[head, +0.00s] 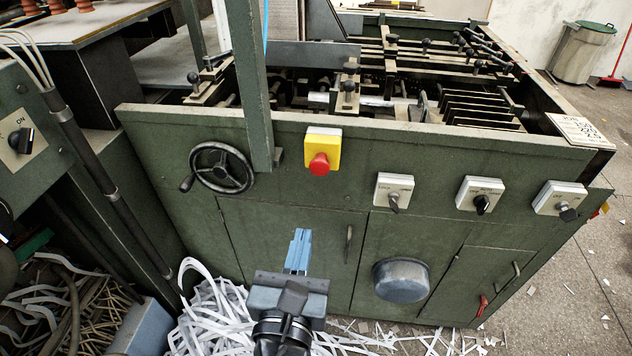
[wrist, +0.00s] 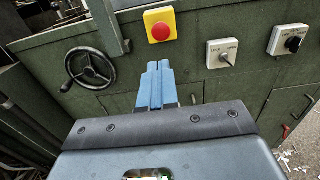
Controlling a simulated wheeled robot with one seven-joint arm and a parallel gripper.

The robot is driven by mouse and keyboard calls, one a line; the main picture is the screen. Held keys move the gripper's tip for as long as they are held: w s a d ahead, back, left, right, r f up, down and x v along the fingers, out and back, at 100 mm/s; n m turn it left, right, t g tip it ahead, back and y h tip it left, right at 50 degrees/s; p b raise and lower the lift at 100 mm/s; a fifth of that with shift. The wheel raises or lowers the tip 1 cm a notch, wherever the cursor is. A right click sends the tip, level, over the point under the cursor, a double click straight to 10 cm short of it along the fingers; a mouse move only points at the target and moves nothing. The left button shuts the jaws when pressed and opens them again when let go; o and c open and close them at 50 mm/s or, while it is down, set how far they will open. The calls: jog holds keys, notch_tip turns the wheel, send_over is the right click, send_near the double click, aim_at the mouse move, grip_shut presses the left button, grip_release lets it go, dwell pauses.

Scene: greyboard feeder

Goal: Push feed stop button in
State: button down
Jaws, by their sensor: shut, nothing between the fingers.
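The feed stop button (head: 319,164) is a red mushroom knob on a yellow box (head: 323,140) on the green machine's front panel. In the wrist view the red button (wrist: 160,32) sits on its yellow box (wrist: 152,17), above my fingertips. My gripper (head: 299,236) has blue fingers, shut together with nothing between them. In the head view the fingertips are below and slightly left of the button. In the wrist view my gripper (wrist: 157,66) points toward the panel, with a gap between fingertips and button. Nothing hides the button.
A black handwheel (head: 221,168) and a green upright post (head: 250,90) are left of the button. Grey switch boxes (head: 394,190) are to the right. A round metal cover (head: 401,280) protrudes lower down. Paper strips (head: 215,320) litter the floor.

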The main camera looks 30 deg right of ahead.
aim_at(318, 170)
jog(key=p+x, duration=0.1)
jog(key=x, duration=1.3)
jog(key=shift+f+p, duration=0.1)
jog(key=shift+p, duration=0.25)
